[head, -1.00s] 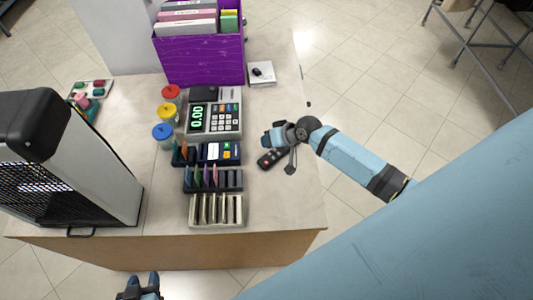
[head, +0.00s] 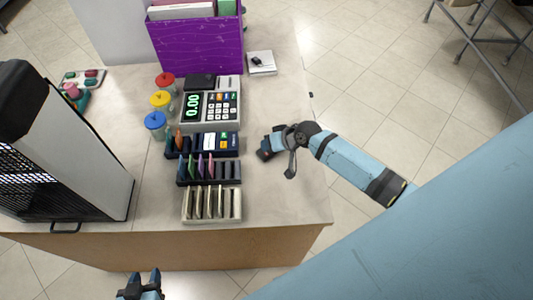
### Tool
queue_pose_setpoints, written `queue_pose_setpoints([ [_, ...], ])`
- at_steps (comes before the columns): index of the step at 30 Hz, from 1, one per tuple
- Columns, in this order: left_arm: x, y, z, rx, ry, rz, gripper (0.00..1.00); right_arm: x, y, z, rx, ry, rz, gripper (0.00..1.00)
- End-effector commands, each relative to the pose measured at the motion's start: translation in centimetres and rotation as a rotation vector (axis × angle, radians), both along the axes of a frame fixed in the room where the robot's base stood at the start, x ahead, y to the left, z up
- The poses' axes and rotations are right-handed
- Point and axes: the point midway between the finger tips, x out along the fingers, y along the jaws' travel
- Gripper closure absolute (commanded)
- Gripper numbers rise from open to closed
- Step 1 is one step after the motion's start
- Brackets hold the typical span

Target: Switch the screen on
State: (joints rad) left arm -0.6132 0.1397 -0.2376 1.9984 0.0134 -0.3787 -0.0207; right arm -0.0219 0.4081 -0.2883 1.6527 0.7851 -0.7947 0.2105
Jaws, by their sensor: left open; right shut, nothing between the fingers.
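My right gripper (head: 272,143) is shut and empty, low over the right part of the counter. A small dark remote (head: 265,156) shows just beside its fingertips; most of it is hidden by the gripper, and I cannot tell whether they touch. My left gripper (head: 139,284) is open and empty, in front of the counter's near edge at the bottom. No screen can be told for sure in this view. The till (head: 223,112) has a lit display reading 0.00.
The counter (head: 283,208) holds racks of tags, including a cream rack (head: 212,218), and coloured-lid jars (head: 155,121). A purple file box (head: 198,46) stands at the back, with a white pad (head: 261,63) beside it. A large black-and-white unit (head: 92,165) stands at left.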

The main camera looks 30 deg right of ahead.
Motion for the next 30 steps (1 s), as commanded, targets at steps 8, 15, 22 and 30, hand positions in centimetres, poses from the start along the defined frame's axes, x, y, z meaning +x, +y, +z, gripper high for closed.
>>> queue_pose_setpoints([
  [8, -0.04, 0.18, -0.14, 0.002, 0.002, 0.002, 0.57, 0.00, 0.00, 0.02, 0.000, 0.000, 0.000, 1.00],
  [15, -0.16, 0.22, -0.46, 0.005, 0.008, 0.003, 0.57, 0.00, 0.00, 0.02, 0.000, 0.000, 0.000, 1.00],
  [22, -0.17, 0.22, -0.46, 0.004, 0.007, 0.002, 0.57, -0.01, 0.00, 0.01, 0.001, 0.000, -0.001, 1.00],
  [30, -0.09, 0.18, -0.23, 0.003, 0.003, 0.002, 0.57, 0.00, 0.01, 0.01, 0.000, 0.000, 0.000, 1.00],
])
